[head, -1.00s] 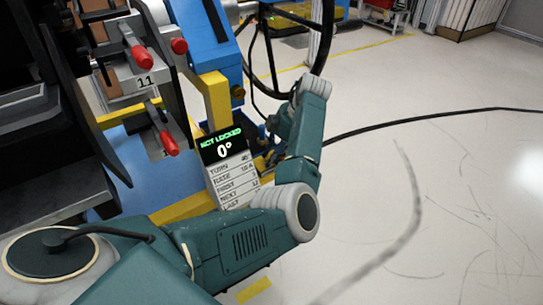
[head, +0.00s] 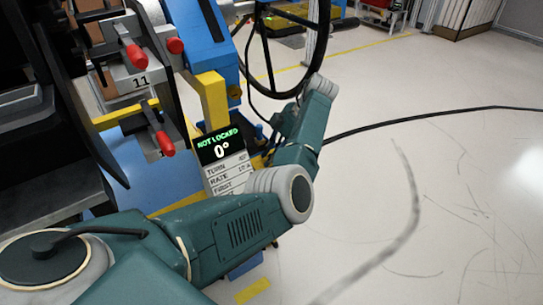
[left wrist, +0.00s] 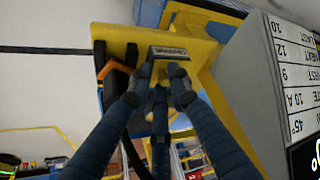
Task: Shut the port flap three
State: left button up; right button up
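No flap marked three can be made out in either view. My left arm reaches across the head view past a display board (head: 220,165) reading NOT LOCKED and 0°. Its gripper is largely hidden there behind the wrist. In the left wrist view my left gripper (left wrist: 160,78) has blue fingers pointing at a yellow panel (left wrist: 118,40) with a small grey plate (left wrist: 168,52). The fingertips overlap the plate's lower edge in the picture. Contact and how far the fingers are spread are unclear. My right gripper is out of view.
A grey unit marked 11 (head: 140,82) with several red handles (head: 137,55) stands upper left. A yellow post (head: 212,100) and a black steering wheel (head: 318,45) are close to my arm. A black cable (head: 430,116) crosses the floor. The floor at right is open.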

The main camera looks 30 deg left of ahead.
pick_arm(q)
jog(key=o, duration=0.3)
jog(key=shift+s+a+f, duration=0.15)
jog(key=shift+s, duration=0.3)
jog(key=shift+w, duration=0.2)
